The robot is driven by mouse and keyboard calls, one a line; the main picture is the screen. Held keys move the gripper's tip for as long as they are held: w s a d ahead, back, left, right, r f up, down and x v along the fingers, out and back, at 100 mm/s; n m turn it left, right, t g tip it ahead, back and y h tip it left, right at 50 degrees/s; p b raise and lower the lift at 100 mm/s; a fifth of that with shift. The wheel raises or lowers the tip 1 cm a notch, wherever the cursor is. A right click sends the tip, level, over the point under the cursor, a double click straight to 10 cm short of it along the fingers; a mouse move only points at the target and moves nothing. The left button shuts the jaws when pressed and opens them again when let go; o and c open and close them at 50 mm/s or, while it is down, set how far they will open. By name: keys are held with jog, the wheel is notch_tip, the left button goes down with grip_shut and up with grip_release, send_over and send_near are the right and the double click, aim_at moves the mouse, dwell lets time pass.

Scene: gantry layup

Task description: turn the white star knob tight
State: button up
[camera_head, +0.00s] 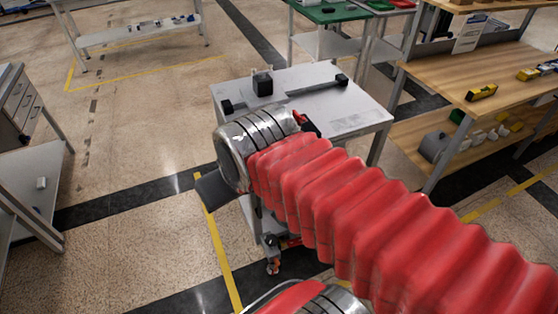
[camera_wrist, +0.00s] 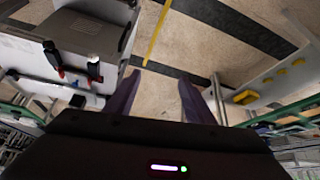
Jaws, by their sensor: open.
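I cannot make out the white star knob in either view. A light grey cart table (camera_head: 350,115) stands beyond my arm in the head view, with a dark block (camera_head: 262,85) and a long rail on top. My arm covers its near left part. In the wrist view, my gripper (camera_wrist: 159,76) is open, with two dark purple fingers apart and nothing between them. Left of the fingers are a grey box-like part (camera_wrist: 88,34), a red and black fitting (camera_wrist: 53,58) and a second dark fitting (camera_wrist: 94,68). Whether either bears the knob cannot be told.
A green-topped table (camera_head: 335,12) is at the back. A grey cabinet (camera_head: 15,105) is at the left. Speckled floor (camera_head: 140,130) is clear left of the cart.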

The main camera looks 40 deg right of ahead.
jog(key=shift+o, duration=0.3)
jog(key=w+d+f+t+h, duration=0.2)
jog(key=w+d+f, duration=0.4)
jog(key=w+d, duration=0.4)
jog(key=shift+w, duration=0.95)
jog(key=w+d+f+t, duration=0.2)
jog(key=w+d+f, duration=0.4)
jog(key=d+f, duration=0.3)
jog(key=s+d+f+t, duration=0.2)
jog(key=d+f+t, duration=0.2)
jog(key=f, duration=0.5)
jog(key=s+d+f+m+t+h, duration=0.1)
jog(key=s+f+m+t+h, duration=0.1)
jog(key=s, duration=0.6)
jog(key=m+t, duration=0.1)
jog(key=m, duration=0.1)
jog(key=shift+f+m+t, duration=0.3)
jog(key=shift+m, duration=0.1)
jog(key=shift+w+d, duration=0.1)
